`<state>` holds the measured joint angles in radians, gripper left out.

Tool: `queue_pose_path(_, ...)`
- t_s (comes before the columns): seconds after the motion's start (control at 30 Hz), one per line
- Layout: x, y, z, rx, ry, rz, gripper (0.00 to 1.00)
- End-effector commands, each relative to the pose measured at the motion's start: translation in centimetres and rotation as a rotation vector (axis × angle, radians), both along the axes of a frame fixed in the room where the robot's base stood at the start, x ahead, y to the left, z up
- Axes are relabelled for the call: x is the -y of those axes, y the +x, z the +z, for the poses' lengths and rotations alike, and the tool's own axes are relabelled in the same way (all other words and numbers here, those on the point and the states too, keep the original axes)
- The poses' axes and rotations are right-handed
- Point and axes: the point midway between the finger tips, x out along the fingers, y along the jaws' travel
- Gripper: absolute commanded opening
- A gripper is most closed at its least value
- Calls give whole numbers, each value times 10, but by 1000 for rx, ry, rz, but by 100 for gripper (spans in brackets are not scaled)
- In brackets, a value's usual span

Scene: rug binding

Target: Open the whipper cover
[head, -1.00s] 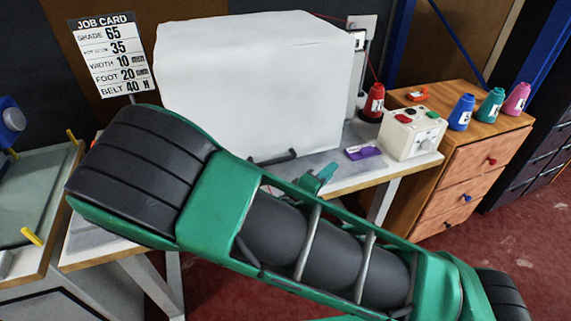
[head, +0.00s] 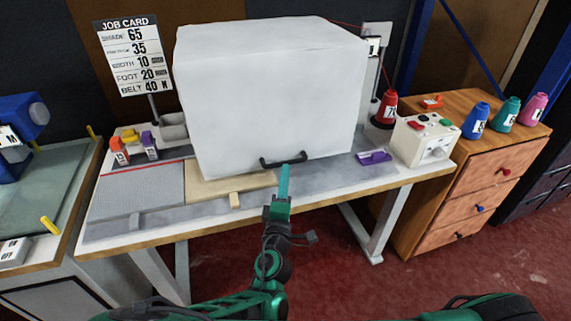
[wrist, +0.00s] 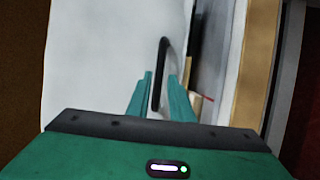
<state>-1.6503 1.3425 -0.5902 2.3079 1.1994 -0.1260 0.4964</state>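The whipper cover (head: 265,90) is a large white box standing on the workbench. Its black handle (head: 284,160) sits low on its front face. My gripper (head: 284,178) is just in front of the handle. In the wrist view the handle (wrist: 158,75) stands upright between the two teal fingers of my gripper (wrist: 163,90), with gaps on both sides. The fingers are open. Whether the fingertips reach past the handle bar is hard to tell. What is under the cover is hidden.
The workbench (head: 330,187) holds a purple tool (head: 374,157), a control box (head: 423,137) and a red cone (head: 387,108) to the right. Orange and purple bottles (head: 120,150) stand at left. A wooden drawer cabinet (head: 485,165) is at the right.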

Motion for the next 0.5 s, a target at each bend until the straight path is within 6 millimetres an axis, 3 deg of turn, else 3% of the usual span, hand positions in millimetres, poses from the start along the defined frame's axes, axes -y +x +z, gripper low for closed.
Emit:
queue_pose_path(0.2, 4, 35, 6, 0, 1, 0, 20)
queue_pose_path(0.5, 5, 54, 10, 0, 1, 2, 20)
